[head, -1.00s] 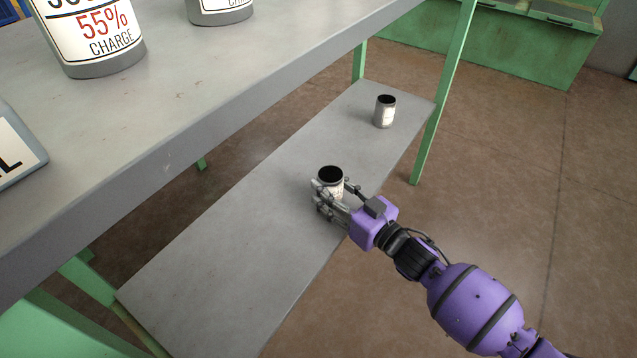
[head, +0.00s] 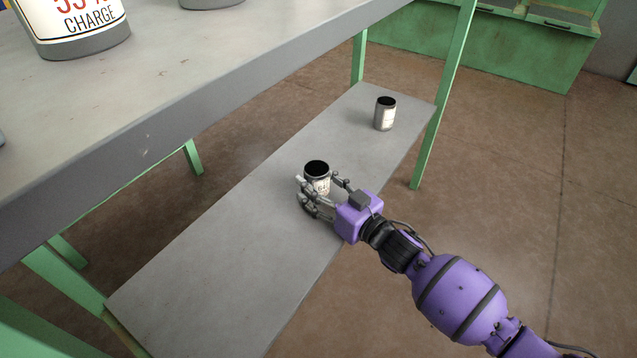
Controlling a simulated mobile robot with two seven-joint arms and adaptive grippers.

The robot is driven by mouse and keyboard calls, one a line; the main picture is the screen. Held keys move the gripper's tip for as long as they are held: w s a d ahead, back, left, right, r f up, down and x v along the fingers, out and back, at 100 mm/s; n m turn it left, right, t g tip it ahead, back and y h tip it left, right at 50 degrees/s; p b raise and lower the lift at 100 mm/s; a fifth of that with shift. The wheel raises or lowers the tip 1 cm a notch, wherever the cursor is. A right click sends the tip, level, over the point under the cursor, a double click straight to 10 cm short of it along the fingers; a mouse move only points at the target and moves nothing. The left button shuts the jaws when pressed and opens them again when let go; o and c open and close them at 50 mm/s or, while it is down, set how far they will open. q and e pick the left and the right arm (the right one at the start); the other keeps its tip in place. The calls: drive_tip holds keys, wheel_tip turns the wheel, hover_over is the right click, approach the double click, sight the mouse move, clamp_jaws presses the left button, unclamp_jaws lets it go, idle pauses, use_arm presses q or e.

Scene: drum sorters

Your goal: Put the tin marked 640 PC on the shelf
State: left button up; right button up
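A small grey tin (head: 317,183) with a dark open top and a pale label is upright over the grey lower shelf (head: 215,265). My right gripper (head: 318,195) has its fingers around this tin, shut on it from the front right. The fingers hide much of the label, and its marking is too small to read. I cannot tell whether the tin's base touches the shelf. A second similar tin (head: 385,114) stands upright toward the shelf's far end, apart from the gripper; its label is also unreadable. My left gripper is not in view.
The grey upper tabletop (head: 190,75) overhangs the shelf at the left, carrying a large container marked CHARGE (head: 80,28) and another cut off by the top edge. A green leg (head: 443,95) stands by the shelf's far end. The near shelf is clear.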

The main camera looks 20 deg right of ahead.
drive_tip(key=shift+o, duration=0.3)
drive_tip(key=shift+r, duration=0.25)
drive_tip(key=p+v, duration=0.3)
drive_tip(key=v, duration=0.8)
drive_tip(key=shift+p, duration=0.35)
drive_tip(key=shift+s+d, duration=0.1)
drive_tip(key=shift+s, duration=0.2)
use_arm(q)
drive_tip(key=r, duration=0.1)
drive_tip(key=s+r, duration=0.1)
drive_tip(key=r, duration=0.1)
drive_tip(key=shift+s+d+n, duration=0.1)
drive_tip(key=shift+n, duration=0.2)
use_arm(e)
drive_tip(key=shift+s+d+f, duration=0.1)
drive_tip(key=shift+s, duration=0.1)
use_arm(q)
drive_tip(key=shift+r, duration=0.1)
